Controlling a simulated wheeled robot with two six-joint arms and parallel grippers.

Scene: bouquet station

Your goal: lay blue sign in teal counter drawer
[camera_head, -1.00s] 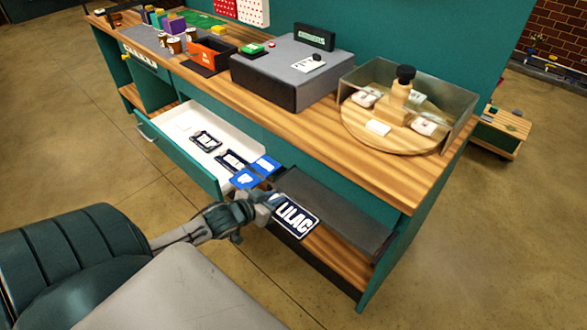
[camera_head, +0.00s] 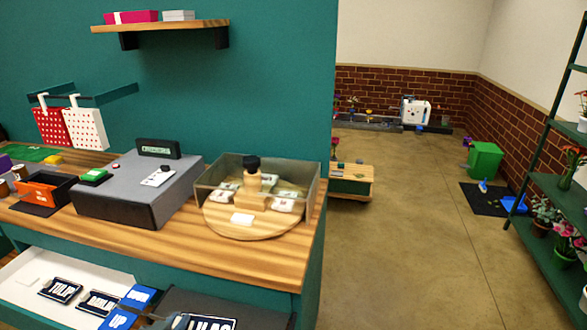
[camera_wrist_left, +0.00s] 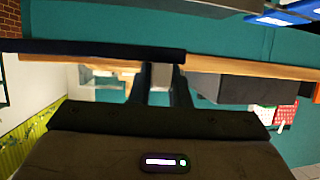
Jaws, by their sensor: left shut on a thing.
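The navy sign with white letters (camera_head: 212,323) shows at the bottom edge of the head view, partly cut off. My left gripper (camera_head: 180,322) is shut on it, just right of the open drawer (camera_head: 75,262). In the left wrist view the sign is a thin dark bar (camera_wrist_left: 90,47), seen edge-on across the gripper's fingers (camera_wrist_left: 161,75). The drawer has a white inside; its teal front is out of view. It holds two dark lettered signs (camera_head: 61,290) and two bright blue signs (camera_head: 138,297). My right gripper is not in view.
The wooden counter top (camera_head: 170,245) runs above the drawer. A dark grey surface (camera_head: 245,308) lies right of the drawer. Open floor (camera_head: 400,250) lies right of the counter.

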